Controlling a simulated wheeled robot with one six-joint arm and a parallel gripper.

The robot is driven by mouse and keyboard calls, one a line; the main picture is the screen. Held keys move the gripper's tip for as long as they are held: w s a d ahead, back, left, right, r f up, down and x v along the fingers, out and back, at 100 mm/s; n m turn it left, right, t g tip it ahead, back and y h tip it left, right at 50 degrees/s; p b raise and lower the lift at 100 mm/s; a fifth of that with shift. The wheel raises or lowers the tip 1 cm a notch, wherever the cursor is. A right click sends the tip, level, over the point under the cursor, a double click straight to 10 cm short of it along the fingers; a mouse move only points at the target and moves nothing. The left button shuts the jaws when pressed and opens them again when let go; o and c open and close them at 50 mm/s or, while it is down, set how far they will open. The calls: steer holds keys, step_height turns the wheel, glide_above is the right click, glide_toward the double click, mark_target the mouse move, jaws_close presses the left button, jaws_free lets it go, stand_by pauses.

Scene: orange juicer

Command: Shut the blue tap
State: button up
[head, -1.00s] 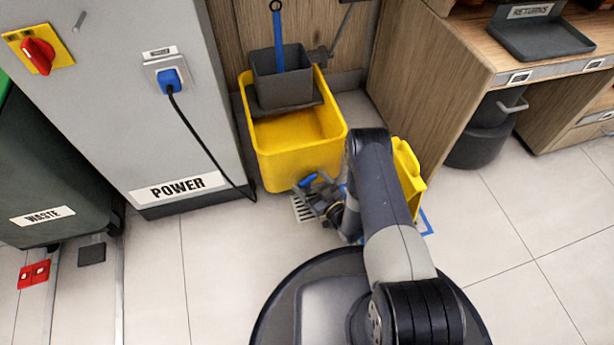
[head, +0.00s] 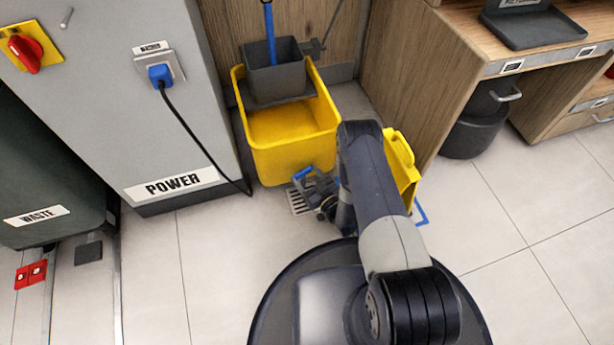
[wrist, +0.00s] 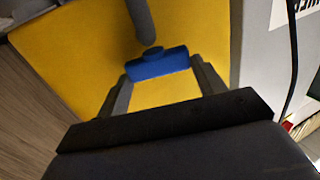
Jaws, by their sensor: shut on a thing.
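The blue tap handle (wrist: 157,64) is on the front of the yellow mop bucket (wrist: 200,30), in the wrist view; a grey spout or stem rises above it in that picture. My gripper (wrist: 158,72) is shut on the handle, one finger at each end of it. In the head view the blue handle (head: 303,173) shows at the lower front of the yellow bucket (head: 295,155), with my gripper (head: 308,182) at it. My arm hides part of the gripper there.
A floor drain grate (head: 298,202) lies below the bucket front. A yellow floor sign (head: 402,170) stands right of my arm. The grey power cabinet (head: 165,100) with a black cable is at left, and a wooden counter (head: 400,80) is at right. Open floor lies at lower right.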

steer(key=shift+s+a+m+t+h, duration=0.1)
steer(key=shift+a+m+t+h, duration=0.1)
steer(key=shift+m+t+h, duration=0.6)
steer(key=shift+a+m+t+h, duration=0.25)
steer(key=shift+m+h, duration=0.65)
steer(key=shift+h, duration=1)
steer(key=o, duration=1)
steer(key=shift+d, duration=0.1)
steer(key=shift+s, duration=0.15)
